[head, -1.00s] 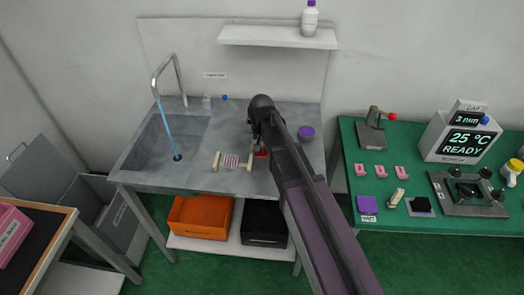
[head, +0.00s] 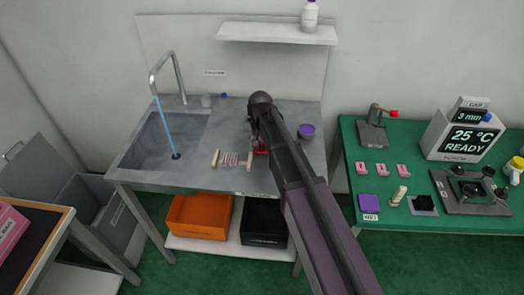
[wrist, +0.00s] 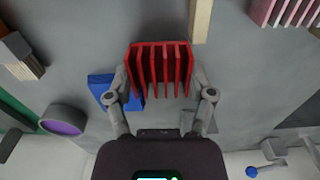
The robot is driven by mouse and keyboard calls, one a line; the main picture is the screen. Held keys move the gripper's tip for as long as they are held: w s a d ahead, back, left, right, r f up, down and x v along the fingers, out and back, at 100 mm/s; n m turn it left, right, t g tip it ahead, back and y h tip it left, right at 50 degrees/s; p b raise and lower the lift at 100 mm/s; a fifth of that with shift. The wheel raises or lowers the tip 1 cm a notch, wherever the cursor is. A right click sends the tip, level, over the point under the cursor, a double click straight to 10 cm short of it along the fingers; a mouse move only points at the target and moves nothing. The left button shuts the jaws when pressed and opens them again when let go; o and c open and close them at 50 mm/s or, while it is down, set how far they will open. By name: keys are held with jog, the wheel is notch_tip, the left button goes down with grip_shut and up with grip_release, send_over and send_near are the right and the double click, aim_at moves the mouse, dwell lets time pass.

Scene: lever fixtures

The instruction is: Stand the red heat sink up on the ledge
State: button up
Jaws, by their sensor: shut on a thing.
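The red heat sink (wrist: 160,66) sits between the fingers of my gripper (wrist: 160,84) in the wrist view, with its fins showing. The gripper is shut on it. In the head view only a small red part of the heat sink (head: 261,149) shows beside my gripper (head: 254,142), over the right half of the grey sink counter (head: 205,184); my arm hides much of it. I cannot tell if it touches the counter. A white wall shelf (head: 275,34), possibly the ledge, is above the counter and carries a white bottle (head: 310,16).
A pink-and-white striped part (head: 229,159) lies between two wooden bars (head: 215,158) left of my gripper. A purple-topped bowl (head: 306,131) stands to the right. A blue block (wrist: 100,88) is close by the left finger. The basin (head: 165,138) is at left.

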jog(key=shift+f+b, duration=0.5)
jog(key=shift+f, duration=0.35)
jog(key=shift+f, duration=0.2)
jog(key=o, duration=1.2)
jog(key=shift+r, duration=0.15)
notch_tip(320, 180, up, 12)
jog(key=p, duration=1.2)
jog(key=shift+r, duration=0.1)
